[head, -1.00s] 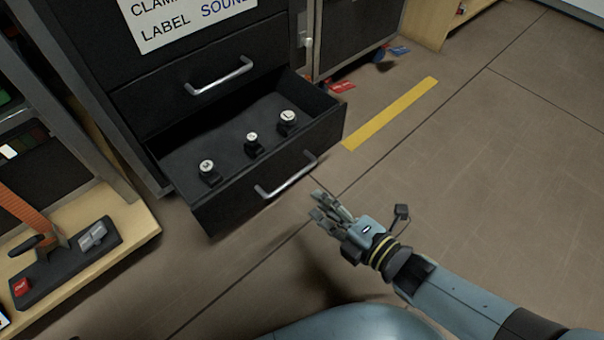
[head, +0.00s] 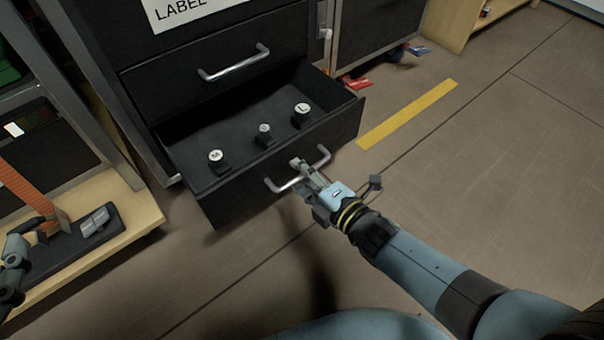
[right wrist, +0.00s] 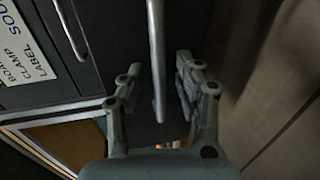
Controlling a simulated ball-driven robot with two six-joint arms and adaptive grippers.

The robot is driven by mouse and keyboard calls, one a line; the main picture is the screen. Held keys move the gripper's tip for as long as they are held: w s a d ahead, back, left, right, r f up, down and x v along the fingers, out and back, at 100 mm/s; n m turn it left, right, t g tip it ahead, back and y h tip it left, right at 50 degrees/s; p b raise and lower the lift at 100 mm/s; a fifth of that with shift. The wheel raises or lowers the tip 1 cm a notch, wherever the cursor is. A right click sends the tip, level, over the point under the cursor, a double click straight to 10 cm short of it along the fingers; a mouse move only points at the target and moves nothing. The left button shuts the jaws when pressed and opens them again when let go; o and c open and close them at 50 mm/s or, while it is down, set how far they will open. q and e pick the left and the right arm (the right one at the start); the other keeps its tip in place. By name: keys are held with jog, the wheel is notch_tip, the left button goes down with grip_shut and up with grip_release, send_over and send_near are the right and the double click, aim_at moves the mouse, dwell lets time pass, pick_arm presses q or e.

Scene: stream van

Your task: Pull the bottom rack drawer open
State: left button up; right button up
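The bottom rack drawer (head: 285,178) stands pulled out from the black rack, with its inside showing. Its silver bar handle (head: 323,154) is on the front face and also shows in the right wrist view (right wrist: 157,60). My right gripper (head: 303,172) is at the handle's middle. In the right wrist view my right gripper (right wrist: 157,88) is open, one finger on each side of the handle bar, with gaps visible. My left gripper (head: 25,245) is partly in view at the head view's left edge; its finger opening is unclear.
Several black pieces with white round tops (head: 217,157) sit in the drawer. A closed upper drawer (head: 215,75) is above. A wooden shelf (head: 140,200) stands left. The floor (head: 480,180) to the right is clear, with yellow tape (head: 408,114).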

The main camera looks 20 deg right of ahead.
grip_shut()
dwell(0.3)
dwell(0.3)
